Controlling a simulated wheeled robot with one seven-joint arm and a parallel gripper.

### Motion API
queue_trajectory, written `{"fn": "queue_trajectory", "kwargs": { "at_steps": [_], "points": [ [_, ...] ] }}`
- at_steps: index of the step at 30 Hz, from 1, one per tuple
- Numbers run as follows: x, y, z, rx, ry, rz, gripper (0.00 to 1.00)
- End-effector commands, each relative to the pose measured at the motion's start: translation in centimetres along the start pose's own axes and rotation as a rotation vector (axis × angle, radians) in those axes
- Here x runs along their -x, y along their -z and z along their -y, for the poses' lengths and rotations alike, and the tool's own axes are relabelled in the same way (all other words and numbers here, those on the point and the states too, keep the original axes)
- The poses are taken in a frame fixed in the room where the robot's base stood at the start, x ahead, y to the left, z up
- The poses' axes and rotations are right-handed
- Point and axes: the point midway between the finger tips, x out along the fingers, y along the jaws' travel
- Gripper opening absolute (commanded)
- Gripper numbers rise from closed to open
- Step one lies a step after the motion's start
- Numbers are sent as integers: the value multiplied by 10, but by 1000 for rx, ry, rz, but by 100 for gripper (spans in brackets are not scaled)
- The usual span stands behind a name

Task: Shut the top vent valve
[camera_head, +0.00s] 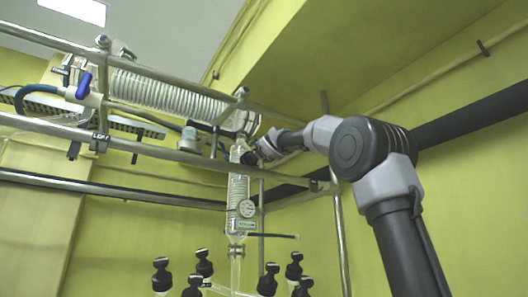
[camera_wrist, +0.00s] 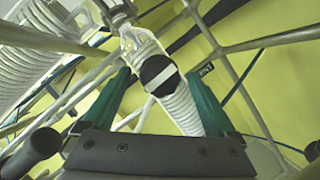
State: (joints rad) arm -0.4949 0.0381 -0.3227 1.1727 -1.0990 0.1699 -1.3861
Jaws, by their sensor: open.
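A round black valve knob (camera_wrist: 158,74) with a pale bar across it sits on the glass column (camera_wrist: 178,105) in the wrist view; I take it for the top vent valve. The bar lies at a slant, rising to the right. My gripper (camera_wrist: 157,76) is open, with one green finger on each side of the knob. I cannot tell whether the fingers touch it. In the head view my gripper (camera_head: 249,157) is at the upper part of the glass column (camera_head: 237,188), and the knob is hard to make out there.
Metal frame rails (camera_head: 150,148) run close to the column. A coiled glass condenser (camera_head: 165,93) lies above left, with a blue-handled valve (camera_head: 84,85) at its left end. Several black caps (camera_head: 162,273) stand below.

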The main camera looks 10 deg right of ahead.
Motion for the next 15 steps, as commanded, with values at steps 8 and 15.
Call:
{"fn": "queue_trajectory", "kwargs": {
  "at_steps": [8,15],
  "points": [
    [32,-1,2,-2,0,-1,92],
    [70,-2,1,-2,-2,0,92]
  ]
}}
